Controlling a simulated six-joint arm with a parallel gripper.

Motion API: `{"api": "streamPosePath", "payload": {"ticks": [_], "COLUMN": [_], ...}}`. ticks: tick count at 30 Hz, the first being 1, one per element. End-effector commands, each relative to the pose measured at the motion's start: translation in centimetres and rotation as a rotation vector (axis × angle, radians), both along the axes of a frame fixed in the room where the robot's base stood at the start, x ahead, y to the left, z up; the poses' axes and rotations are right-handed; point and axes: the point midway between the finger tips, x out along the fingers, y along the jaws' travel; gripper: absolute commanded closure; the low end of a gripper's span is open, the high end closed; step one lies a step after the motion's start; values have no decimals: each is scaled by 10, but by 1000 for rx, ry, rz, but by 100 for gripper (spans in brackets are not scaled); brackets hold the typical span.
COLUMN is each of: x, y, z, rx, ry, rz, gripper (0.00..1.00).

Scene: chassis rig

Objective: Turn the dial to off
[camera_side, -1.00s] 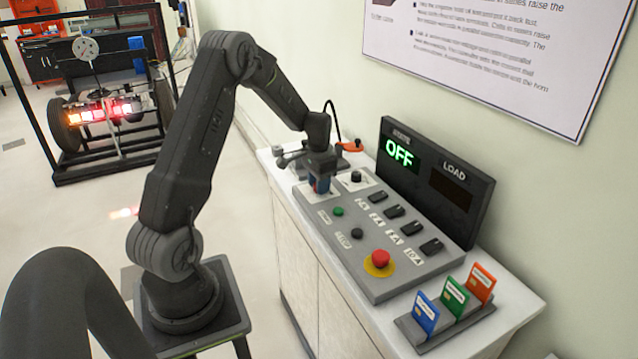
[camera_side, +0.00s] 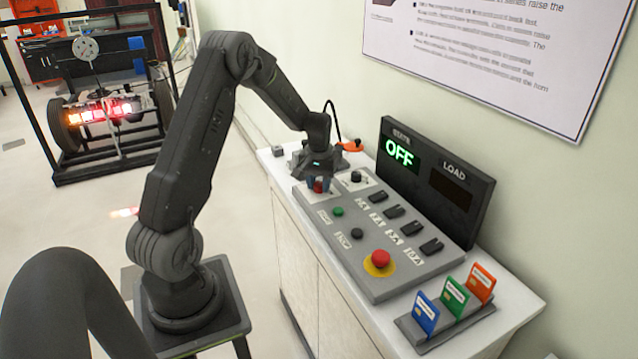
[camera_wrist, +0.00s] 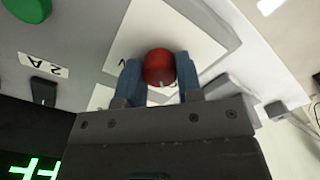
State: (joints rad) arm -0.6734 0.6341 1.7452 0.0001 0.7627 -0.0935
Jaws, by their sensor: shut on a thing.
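The red dial (camera_wrist: 159,67) sits on a white label plate (camera_wrist: 205,42) at the far left corner of the control panel. My gripper (camera_wrist: 160,80) has its two blue fingers closed on the dial's sides in the wrist view. In the side view my gripper (camera_side: 318,183) reaches down over the panel's far left end, and a little of the red dial (camera_side: 318,188) shows between the fingers. The display (camera_side: 400,153) reads OFF in green under STATE. Its LOAD window (camera_side: 451,188) is dark. The dial's label is mostly hidden.
The panel (camera_side: 340,262) also carries a green button (camera_side: 338,211), several black switches and a red emergency button (camera_side: 380,258) on yellow. Colored cards stand in a holder (camera_side: 446,322) at the front right. An orange-red object (camera_side: 350,145) lies behind my gripper. A wheeled rig stands far left.

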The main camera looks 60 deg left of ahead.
Motion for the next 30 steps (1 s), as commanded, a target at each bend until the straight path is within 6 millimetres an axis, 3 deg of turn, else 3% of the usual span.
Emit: {"api": "streamPosePath", "payload": {"ticks": [15, 16, 18, 24, 30], "x": [0, 0, 0, 0, 0], "y": [0, 0, 0, 0, 0], "z": [1, 1, 1, 1, 1], "rx": [1, 1, 1, 1, 1], "ry": [-2, -2, -2, -1, -1], "rz": [20, 19, 19, 19, 19], "gripper": [90, 65, 58, 41, 41]}}
